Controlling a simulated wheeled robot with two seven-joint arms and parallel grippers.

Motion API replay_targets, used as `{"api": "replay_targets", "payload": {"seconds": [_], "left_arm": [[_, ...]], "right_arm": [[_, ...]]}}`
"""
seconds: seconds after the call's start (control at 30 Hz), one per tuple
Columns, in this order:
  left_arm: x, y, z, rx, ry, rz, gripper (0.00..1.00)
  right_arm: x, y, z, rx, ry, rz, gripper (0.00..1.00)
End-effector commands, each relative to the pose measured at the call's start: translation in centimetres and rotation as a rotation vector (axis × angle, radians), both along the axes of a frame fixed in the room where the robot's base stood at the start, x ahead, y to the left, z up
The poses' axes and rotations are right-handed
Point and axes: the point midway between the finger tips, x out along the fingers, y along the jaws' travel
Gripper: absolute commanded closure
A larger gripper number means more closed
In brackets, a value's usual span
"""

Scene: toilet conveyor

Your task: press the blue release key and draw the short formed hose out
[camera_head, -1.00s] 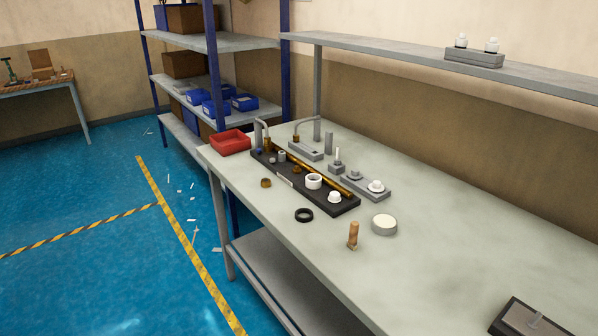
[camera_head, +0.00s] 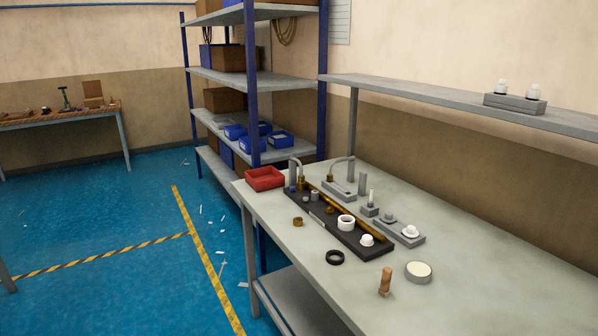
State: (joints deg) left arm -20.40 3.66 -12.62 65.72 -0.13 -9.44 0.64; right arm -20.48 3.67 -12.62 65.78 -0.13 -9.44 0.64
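A black fixture board (camera_head: 375,252) lies on the workbench. At its far end a short bent grey hose (camera_head: 296,161) stands with its lower end at a brass fitting (camera_head: 301,182). A small bluish spot (camera_head: 293,188), perhaps the blue release key, shows beside it; it is too small to be sure. A second bent grey hose (camera_head: 341,159) rises from a brass fitting (camera_head: 330,178) at a grey block (camera_head: 346,193) behind the board. I cannot tell which hose is the short formed one. Neither of my grippers is in view.
A red bin (camera_head: 265,179) stands at the bench's far left corner. A black ring (camera_head: 335,257), a wooden-coloured peg (camera_head: 385,282) and a round white-topped disc (camera_head: 419,271) lie in front. The bench's right side (camera_head: 490,285) is clear. A shelf (camera_head: 430,95) overhangs its back.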

Motion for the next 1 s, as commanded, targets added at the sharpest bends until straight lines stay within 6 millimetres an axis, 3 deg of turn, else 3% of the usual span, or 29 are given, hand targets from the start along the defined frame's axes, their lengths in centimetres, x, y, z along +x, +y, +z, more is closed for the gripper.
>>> {"api": "replay_targets", "payload": {"seconds": [0.1, 0.23, 1.0], "left_arm": [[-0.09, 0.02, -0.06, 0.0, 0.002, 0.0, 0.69], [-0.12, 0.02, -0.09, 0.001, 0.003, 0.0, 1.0], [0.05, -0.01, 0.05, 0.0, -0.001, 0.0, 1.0]], "right_arm": [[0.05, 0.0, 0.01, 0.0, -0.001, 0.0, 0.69], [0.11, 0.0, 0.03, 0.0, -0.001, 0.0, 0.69], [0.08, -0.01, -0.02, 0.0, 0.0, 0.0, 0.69]]}}
